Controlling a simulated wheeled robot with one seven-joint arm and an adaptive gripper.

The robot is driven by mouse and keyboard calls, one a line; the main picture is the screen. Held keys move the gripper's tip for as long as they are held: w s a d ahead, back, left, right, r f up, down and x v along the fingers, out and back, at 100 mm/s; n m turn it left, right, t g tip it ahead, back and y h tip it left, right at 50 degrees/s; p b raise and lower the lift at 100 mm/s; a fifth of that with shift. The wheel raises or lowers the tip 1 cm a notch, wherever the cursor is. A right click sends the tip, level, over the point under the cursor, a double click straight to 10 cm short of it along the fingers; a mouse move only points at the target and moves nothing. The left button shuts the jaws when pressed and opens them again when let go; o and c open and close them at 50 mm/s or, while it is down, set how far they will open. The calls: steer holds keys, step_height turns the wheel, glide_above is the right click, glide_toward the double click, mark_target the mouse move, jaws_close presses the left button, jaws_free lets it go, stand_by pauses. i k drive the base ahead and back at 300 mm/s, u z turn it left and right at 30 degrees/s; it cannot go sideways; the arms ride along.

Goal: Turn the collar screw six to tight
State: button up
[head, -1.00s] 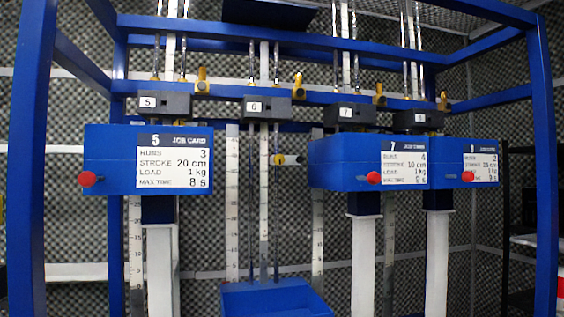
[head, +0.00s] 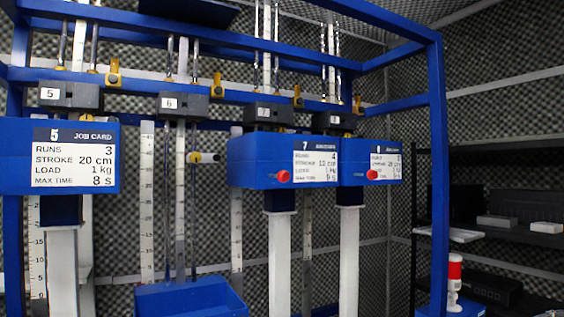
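Station six has a black block labelled 6 (head: 184,106) on the blue crossbar, with thin rods and a ruler strip running down below it. A small yellow collar with a pale side piece (head: 205,157) sits at the rods below this block; it looks like collar screw six. How tight it is cannot be told. A yellow upright fitting (head: 217,86) stands at the right of the block. A blue open-topped box (head: 192,299) is low on the same rods. My gripper is not in view.
A blue frame post (head: 438,170) stands at right. Beyond it are dark shelves (head: 500,240) and a red-and-white lamp (head: 454,275).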

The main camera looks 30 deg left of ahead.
mark_target(196, 157)
steer(key=z, duration=1.45)
steer(key=k, duration=0.2)
steer(key=u, duration=2.6)
